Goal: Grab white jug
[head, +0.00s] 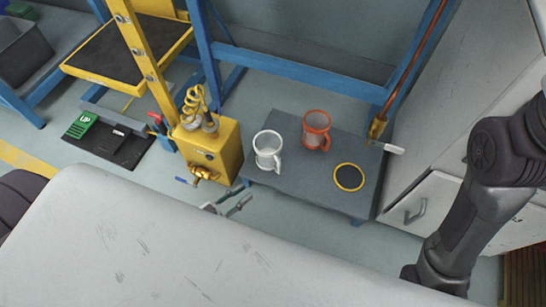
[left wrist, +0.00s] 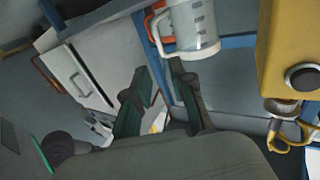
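The white jug (head: 266,159) stands upright at the left side of a dark low table (head: 300,180), its handle towards the right. It also shows in the left wrist view (left wrist: 191,30), at the top, just beyond the fingertips. My left gripper (head: 241,198) is in front of the table, lower left of the jug, partly hidden behind a large pale surface. In the left wrist view its two fingers (left wrist: 161,70) are spread with nothing held between them. My right arm shows at the right of the head view, but its gripper is out of view.
An orange jug (head: 316,128) stands right of and behind the white jug. A black disc with a yellow rim (head: 348,177) lies on the table's right part. A yellow box (head: 222,148) stands close left; a blue frame (head: 290,70) is behind.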

